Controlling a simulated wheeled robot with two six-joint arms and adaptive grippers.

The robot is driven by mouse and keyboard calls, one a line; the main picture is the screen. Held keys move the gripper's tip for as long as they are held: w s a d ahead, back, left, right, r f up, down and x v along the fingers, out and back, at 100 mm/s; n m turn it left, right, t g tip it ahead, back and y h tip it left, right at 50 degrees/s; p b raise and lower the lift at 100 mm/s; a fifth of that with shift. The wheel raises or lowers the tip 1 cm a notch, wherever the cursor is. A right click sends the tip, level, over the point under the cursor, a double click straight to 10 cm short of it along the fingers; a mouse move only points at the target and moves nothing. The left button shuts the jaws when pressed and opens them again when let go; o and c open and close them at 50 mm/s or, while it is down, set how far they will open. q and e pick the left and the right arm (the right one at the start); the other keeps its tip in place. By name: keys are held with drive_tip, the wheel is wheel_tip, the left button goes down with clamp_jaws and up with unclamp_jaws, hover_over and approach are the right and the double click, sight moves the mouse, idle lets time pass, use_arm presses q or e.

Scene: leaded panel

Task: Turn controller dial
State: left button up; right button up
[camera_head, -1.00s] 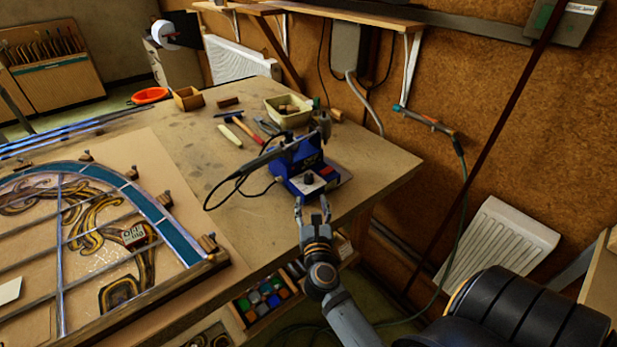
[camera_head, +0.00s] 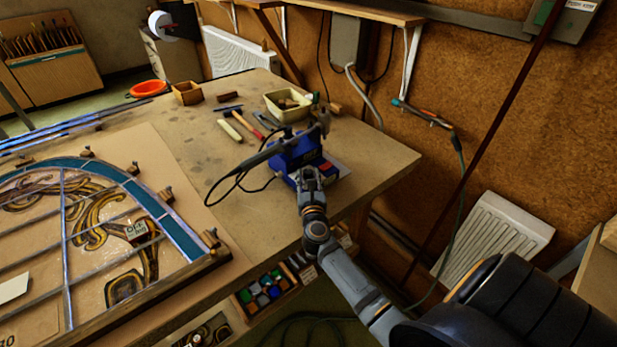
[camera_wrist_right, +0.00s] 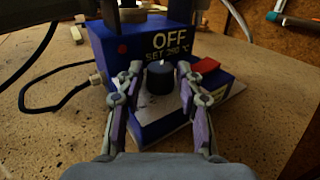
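The blue controller (camera_head: 294,150) stands near the right edge of the workbench. Its black dial (camera_wrist_right: 160,79) shows in the right wrist view, with a small pale mark on top. Behind the dial, the blue face reads OFF, with a smaller SET line whose number is hard to read. My right gripper (camera_head: 309,172) is at the controller's front; in the right wrist view its fingers (camera_wrist_right: 162,72) stand open on either side of the dial, with a small gap on each side. In the head view the gripper hides the dial. My left gripper is not in view.
A red switch (camera_wrist_right: 205,65) sits right of the dial, close to the right finger. A soldering iron and cable (camera_head: 238,178) lie to the controller's left. A leaded panel (camera_head: 110,230) covers the left bench. A cream tub (camera_head: 284,112) and hand tools stand behind.

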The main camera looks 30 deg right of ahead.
clamp_jaws()
drive_tip(key=shift+w+a+f+m+g+h+b, duration=0.1)
drive_tip(key=shift+f+m+g+h+b, duration=0.05)
drive_tip(key=shift+m+g+h+b, duration=0.35)
drive_tip(key=shift+w+a+f+m+g+h+b, duration=0.1)
drive_tip(key=shift+m+g+h+b, duration=0.2)
drive_tip(key=shift+m+h+b, duration=0.25)
drive_tip(key=shift+m+g+h+b, duration=0.25)
drive_tip(key=shift+g+h+b, duration=0.15)
drive_tip(key=shift+h, duration=0.15)
drive_tip(key=shift+r, duration=0.2)
drive_tip(key=shift+r+h, duration=0.1)
drive_tip(key=shift+h, duration=0.2)
drive_tip(key=shift+o, duration=2.3)
unclamp_jaws()
